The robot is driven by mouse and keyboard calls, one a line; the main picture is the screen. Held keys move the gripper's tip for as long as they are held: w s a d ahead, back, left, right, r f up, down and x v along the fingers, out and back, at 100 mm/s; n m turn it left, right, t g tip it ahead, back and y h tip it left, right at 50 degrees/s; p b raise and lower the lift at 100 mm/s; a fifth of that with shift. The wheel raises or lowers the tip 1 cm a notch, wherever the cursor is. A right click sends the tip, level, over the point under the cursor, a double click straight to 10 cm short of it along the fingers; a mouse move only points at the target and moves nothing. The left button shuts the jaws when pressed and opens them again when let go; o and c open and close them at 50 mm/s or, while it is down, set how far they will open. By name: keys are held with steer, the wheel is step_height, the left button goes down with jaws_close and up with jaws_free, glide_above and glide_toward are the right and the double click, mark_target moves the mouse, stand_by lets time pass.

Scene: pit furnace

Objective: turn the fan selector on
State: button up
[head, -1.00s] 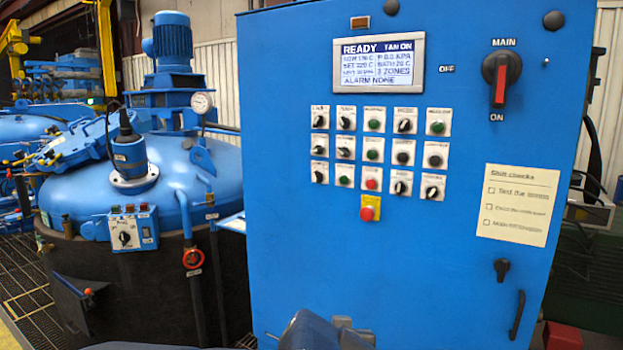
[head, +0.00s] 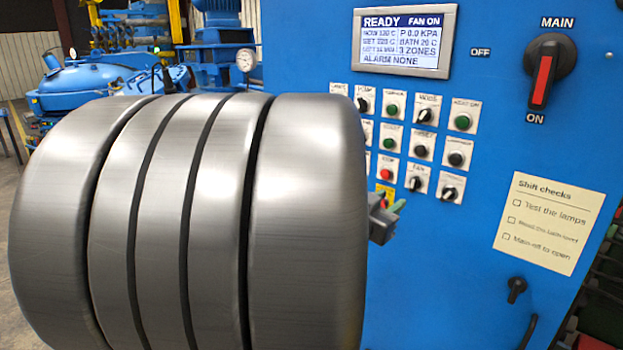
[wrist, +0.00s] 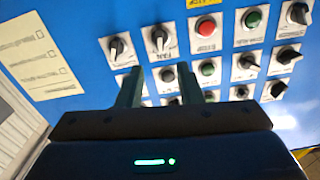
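The fan selector (head: 415,183) is a black knob on a white plate in the bottom row of the blue cabinet's controls. It also shows in the wrist view (wrist: 159,38), upside down, with its pointer near vertical and slightly slanted. The cabinet display (head: 404,41) reads READY, FAN ON and ALARM NONE. My gripper (wrist: 160,85) is open and empty in the wrist view, its two dark fingers apart and below the fan knob in the picture. In the head view my arm hides most of the gripper; only a small part (head: 384,218) shows below the controls.
Other knobs, a red button (wrist: 206,26) and green buttons crowd around the fan selector. A yellow-plated control (head: 385,192) is partly hidden. The main switch (head: 541,80) has a red handle pointing toward ON. A paper checklist (head: 549,222) is on the right.

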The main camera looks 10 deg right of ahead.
mark_target(412, 185)
steer(key=x, duration=1)
steer(key=shift+w+p, duration=0.1)
steer(key=shift+p, duration=0.3)
jaws_close()
